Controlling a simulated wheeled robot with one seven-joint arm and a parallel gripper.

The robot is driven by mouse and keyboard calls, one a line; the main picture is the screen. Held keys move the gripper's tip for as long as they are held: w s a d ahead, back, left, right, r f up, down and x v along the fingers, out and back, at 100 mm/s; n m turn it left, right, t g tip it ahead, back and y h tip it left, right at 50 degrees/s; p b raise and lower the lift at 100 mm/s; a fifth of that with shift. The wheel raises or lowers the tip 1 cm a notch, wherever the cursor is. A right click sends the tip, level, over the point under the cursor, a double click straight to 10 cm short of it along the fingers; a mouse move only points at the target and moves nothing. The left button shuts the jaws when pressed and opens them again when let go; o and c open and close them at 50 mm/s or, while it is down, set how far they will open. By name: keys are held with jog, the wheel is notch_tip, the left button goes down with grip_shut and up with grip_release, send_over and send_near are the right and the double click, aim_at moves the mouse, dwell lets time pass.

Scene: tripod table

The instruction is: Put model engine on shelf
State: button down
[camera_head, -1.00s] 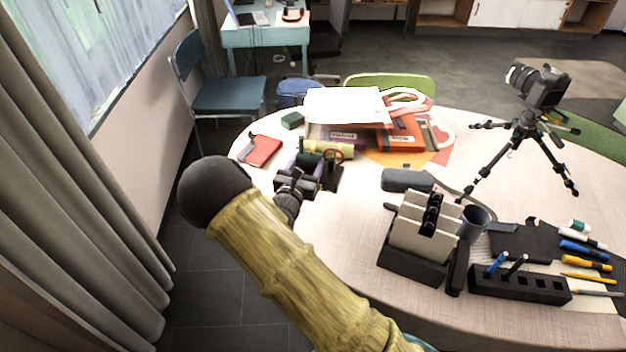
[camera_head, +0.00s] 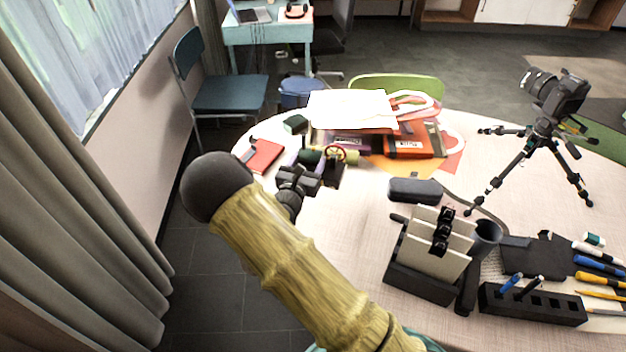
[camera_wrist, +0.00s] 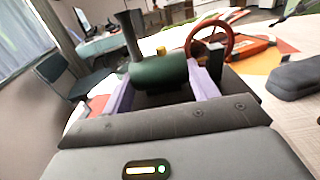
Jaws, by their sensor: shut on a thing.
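The model engine shows in the wrist view as a dark green boiler (camera_wrist: 160,73) with a black chimney on the left and a red flywheel (camera_wrist: 210,40) on the right. My gripper (camera_wrist: 163,90) is shut on it, with a purple finger at each side. In the head view the engine (camera_head: 336,153) is at the far left of the table, partly hidden behind my gripper (camera_head: 312,160). Whether its base touches the tabletop cannot be told. A low wooden shelf unit (camera_head: 445,18) stands against the back wall, cut by the frame's top edge.
Behind the engine lie bags and papers (camera_head: 350,108), with a red notebook (camera_head: 264,156) to the left. A dark case (camera_head: 414,191), a file holder (camera_head: 430,245), a pen block (camera_head: 530,304) and a camera on a tripod (camera_head: 545,125) occupy the right. Chair (camera_head: 228,92) beyond.

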notch_tip(320, 180, down, 5)
jog(key=shift+f, duration=0.1)
dwell(0.3)
jog(key=shift+f, duration=1.8)
jog(key=shift+f, duration=0.1)
jog(key=shift+c, duration=2.1)
grip_release()
jog(key=shift+f, duration=0.1)
jog(key=b+v, duration=0.1)
jog(key=v, duration=1.1)
